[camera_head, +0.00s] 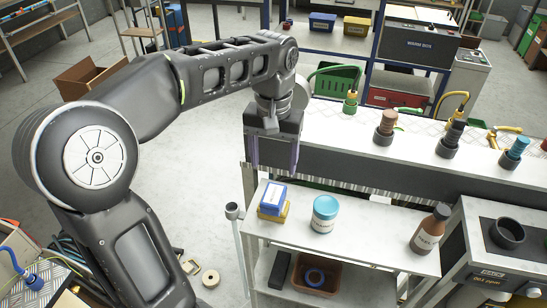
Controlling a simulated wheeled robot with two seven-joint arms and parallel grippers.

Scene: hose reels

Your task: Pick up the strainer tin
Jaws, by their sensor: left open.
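My right gripper is not in view.
A blue box on a yellow one (272,198) stands left of the tin. A brown bottle (430,229) stands at the shelf's right. Behind runs a white bench (345,119) with several hose fittings. A lower shelf holds a brown bin (316,276).

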